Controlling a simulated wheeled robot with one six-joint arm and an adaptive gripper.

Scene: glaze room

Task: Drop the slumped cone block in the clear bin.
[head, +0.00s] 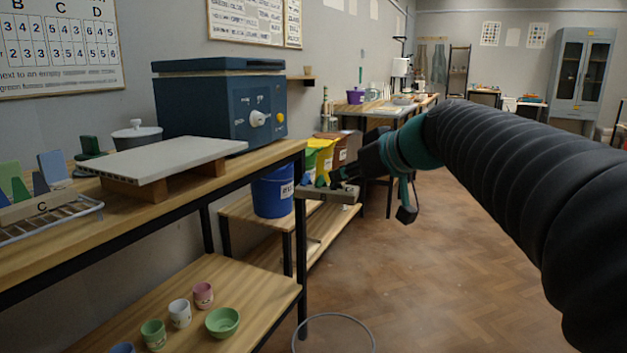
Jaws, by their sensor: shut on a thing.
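My gripper (350,178) is shut on a pale cone block (325,193) and holds it in the air just right of the workbench's front corner post. A round, clear rim at the bottom edge, on the floor by the bench, looks like the clear bin (334,315). Its lower part is cut off by the frame. The held block is above and apart from it.
A workbench (250,165) at left bears a kiln (220,102), a white slab (165,158) and a wire rack (50,225) with another cone block marked C (42,211). Cups and a green bowl (222,321) stand on its lower shelf. The floor to the right is open.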

